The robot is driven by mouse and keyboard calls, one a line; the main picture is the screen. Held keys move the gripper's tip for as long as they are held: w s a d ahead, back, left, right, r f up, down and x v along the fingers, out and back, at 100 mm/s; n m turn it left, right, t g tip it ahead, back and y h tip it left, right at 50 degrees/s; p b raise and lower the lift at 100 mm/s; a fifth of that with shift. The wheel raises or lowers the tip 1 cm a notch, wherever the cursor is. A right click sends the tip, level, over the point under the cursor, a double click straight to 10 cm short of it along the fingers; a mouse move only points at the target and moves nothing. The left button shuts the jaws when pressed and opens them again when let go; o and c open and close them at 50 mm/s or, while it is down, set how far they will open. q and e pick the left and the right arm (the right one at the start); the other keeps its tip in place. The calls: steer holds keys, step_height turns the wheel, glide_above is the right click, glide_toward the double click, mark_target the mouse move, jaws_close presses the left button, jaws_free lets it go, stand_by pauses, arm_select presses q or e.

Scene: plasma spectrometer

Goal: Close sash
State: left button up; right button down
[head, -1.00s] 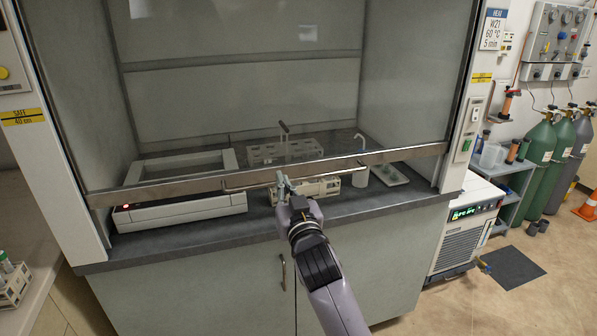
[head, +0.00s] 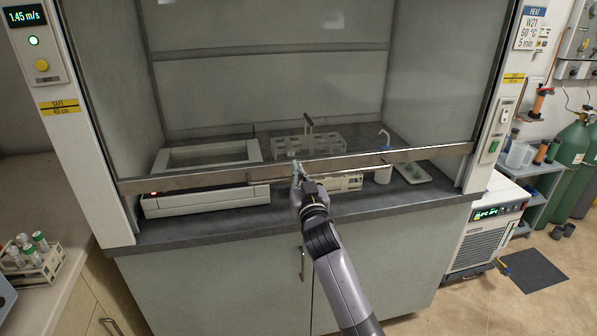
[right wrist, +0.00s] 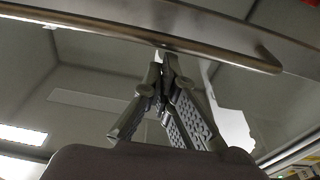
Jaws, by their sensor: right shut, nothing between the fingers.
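The sash (head: 430,100) is a clear pane with a metal rail (head: 210,180) along its lower edge, across the fume hood front. It is partly lowered, with a gap between the rail and the dark worktop. My right gripper (head: 296,168) is at the rail near its middle, in front of the hood. In the right wrist view the gripper (right wrist: 165,58) is shut and empty, its fingertips close to the sash's bar handle (right wrist: 215,52). I cannot tell whether they touch it. My left gripper is out of view.
A white instrument (head: 205,203) lies under the rail at left. Tube racks (head: 345,182) and a white bottle (head: 383,173) stand near the gap. A vial rack (head: 32,268) sits on the left bench. A chiller (head: 487,232) stands right of the hood.

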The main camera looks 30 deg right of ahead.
steer(key=shift+f, duration=0.15)
step_height(320, 180, down, 15)
steer(key=b, duration=1)
steer(key=shift+b, duration=0.35)
